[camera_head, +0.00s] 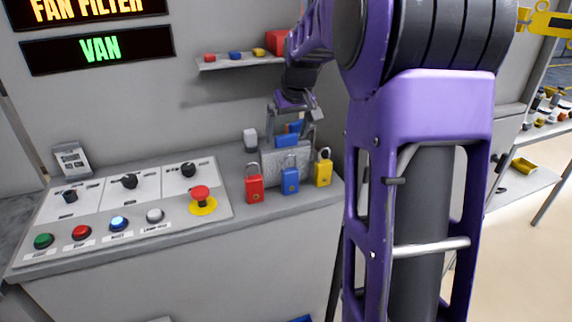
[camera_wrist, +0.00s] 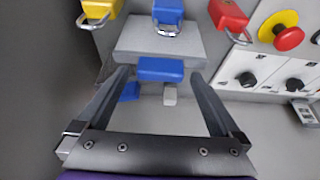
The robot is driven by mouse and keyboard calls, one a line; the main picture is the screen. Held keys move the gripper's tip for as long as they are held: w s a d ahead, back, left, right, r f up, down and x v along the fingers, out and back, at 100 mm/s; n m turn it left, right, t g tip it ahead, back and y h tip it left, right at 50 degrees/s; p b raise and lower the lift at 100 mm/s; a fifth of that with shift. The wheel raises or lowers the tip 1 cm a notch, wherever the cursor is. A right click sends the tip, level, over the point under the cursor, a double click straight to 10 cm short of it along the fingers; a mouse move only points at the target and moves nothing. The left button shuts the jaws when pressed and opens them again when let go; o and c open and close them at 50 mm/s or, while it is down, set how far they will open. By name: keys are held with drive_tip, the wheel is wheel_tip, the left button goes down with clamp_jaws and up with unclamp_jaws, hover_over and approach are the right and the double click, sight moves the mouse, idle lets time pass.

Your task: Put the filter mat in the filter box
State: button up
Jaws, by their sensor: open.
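A grey, rough-faced slab (camera_head: 272,166) with a blue block (camera_head: 287,140) at its top stands on the counter behind the padlocks. It looks like the filter mat. In the wrist view the slab (camera_wrist: 135,42) lies ahead of the blue block (camera_wrist: 160,70). My gripper (camera_head: 293,130) is above the slab, pointing down. In the wrist view my gripper (camera_wrist: 160,76) is open, with a fingertip on each side of the blue block and small gaps beside it. I cannot pick out a filter box in either view.
Red (camera_head: 254,188), blue (camera_head: 290,180) and yellow (camera_head: 322,172) padlocks stand close before the slab. A white block (camera_head: 250,140) stands left of it. A control panel with an emergency stop (camera_head: 201,198) lies further left. A shelf (camera_head: 235,61) with small blocks is above.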

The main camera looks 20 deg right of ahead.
drive_tip(key=shift+c, duration=0.2)
drive_tip(key=shift+r, duration=0.1)
clamp_jaws()
